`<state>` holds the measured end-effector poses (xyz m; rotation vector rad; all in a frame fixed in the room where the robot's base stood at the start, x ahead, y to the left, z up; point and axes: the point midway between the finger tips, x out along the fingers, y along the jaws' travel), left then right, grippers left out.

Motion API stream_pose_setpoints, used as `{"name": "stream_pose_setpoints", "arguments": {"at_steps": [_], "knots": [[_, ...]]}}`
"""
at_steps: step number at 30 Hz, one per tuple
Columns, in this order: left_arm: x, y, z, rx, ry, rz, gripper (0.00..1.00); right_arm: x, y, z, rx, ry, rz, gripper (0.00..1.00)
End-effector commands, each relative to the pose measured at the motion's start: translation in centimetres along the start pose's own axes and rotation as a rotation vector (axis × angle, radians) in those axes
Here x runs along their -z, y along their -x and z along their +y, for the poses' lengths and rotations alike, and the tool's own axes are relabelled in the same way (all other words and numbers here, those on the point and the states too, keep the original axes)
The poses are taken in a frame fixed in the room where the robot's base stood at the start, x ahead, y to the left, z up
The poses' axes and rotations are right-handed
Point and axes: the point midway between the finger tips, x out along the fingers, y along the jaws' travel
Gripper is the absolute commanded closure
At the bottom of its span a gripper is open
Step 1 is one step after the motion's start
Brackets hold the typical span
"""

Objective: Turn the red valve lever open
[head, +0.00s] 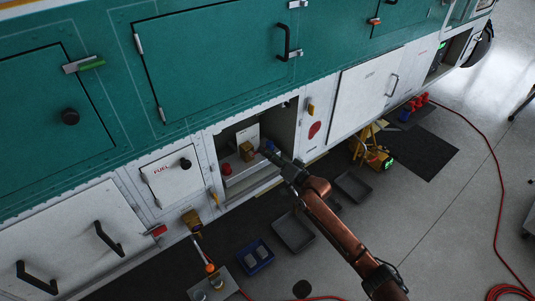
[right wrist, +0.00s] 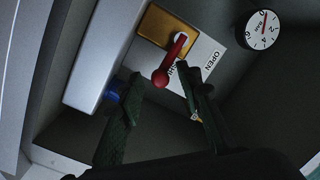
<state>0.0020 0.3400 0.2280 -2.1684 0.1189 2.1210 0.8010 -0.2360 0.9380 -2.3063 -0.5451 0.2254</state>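The red valve lever (right wrist: 174,56) is mounted on a brass valve body (right wrist: 158,25) inside an open bay of the vehicle; its rounded end points down in the right wrist view. In the head view the brass body (head: 247,151) shows in the bay, and the lever is hard to make out. My right gripper (head: 271,157) reaches into the bay. In the right wrist view its fingers (right wrist: 160,76) are apart, one on each side of the lever's end. No grip on the lever shows. My left gripper is out of view.
A label reading OPEN (right wrist: 208,62) and a pressure gauge (right wrist: 262,30) are beside the valve. A red knob (head: 227,169) is left of it in the bay. Trays (head: 293,231) and a blue bin (head: 255,257) lie on the floor. A white panel (head: 366,84) flanks the bay.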

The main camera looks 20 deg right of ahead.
Motion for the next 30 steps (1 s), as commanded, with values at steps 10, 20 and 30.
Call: {"name": "stream_pose_setpoints", "arguments": {"at_steps": [10, 20, 30], "knots": [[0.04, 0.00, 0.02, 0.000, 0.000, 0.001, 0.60, 0.00, 0.06, 0.09, -0.001, 0.000, 0.000, 0.87], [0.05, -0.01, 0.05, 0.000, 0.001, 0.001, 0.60, -0.13, 0.09, 0.26, -0.005, 0.001, -0.003, 1.00], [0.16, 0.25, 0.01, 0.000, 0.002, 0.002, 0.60, -0.11, 0.10, 0.18, -0.008, 0.026, -0.007, 1.00]]}}
